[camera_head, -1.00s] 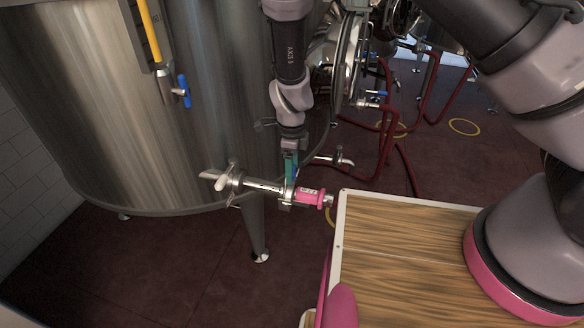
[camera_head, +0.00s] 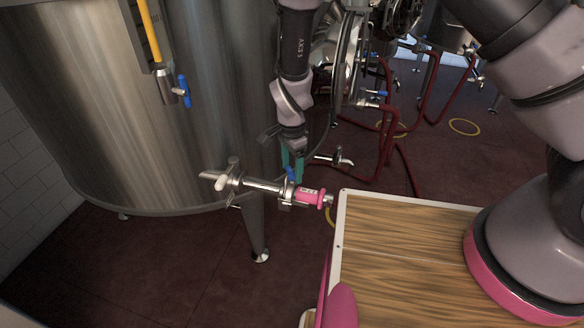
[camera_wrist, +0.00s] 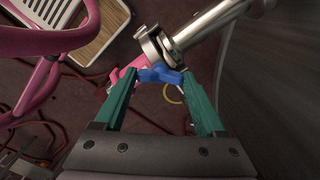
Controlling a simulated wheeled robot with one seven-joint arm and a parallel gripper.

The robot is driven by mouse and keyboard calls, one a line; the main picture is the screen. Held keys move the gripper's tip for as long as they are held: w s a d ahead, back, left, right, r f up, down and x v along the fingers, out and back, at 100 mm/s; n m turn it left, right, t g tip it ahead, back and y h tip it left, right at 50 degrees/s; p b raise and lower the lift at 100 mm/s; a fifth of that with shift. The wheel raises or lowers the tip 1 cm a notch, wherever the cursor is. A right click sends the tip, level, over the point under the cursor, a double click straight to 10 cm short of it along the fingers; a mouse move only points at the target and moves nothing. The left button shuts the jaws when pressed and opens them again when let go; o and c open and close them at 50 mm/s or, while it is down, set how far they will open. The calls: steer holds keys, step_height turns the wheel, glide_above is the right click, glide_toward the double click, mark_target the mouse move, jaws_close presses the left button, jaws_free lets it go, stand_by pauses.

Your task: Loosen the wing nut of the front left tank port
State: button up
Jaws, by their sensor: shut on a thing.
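The front left tank port is a metal pipe (camera_head: 262,186) coming off the steel tank, with a clamp (camera_head: 286,199) near its outer end. The clamp's ring also shows in the wrist view (camera_wrist: 152,45). Its blue wing nut (camera_wrist: 160,74) sits between my green fingertips, and it shows small in the head view (camera_head: 291,174). My gripper (camera_wrist: 159,76) is shut on the wing nut, one finger at each side of it. In the head view my gripper (camera_head: 291,168) comes down from above the clamp. A pink fitting (camera_head: 310,197) is joined to the pipe beyond the clamp.
The large steel tank (camera_head: 90,110) stands close on the left, with a blue-handled valve (camera_head: 184,91) on its front. A wood-topped cart (camera_head: 400,250) is at the right. Red hoses (camera_head: 385,140) and another valve (camera_head: 342,157) are behind.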

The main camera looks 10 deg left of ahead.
mark_target(292, 170)
steer(key=n, duration=1.3)
steer(key=shift+n, duration=0.4)
steer(key=n, duration=1.2)
steer(key=shift+n, duration=0.3)
steer(key=o, duration=1.3)
step_height(292, 170, up, 11)
steer(key=shift+f, duration=0.1)
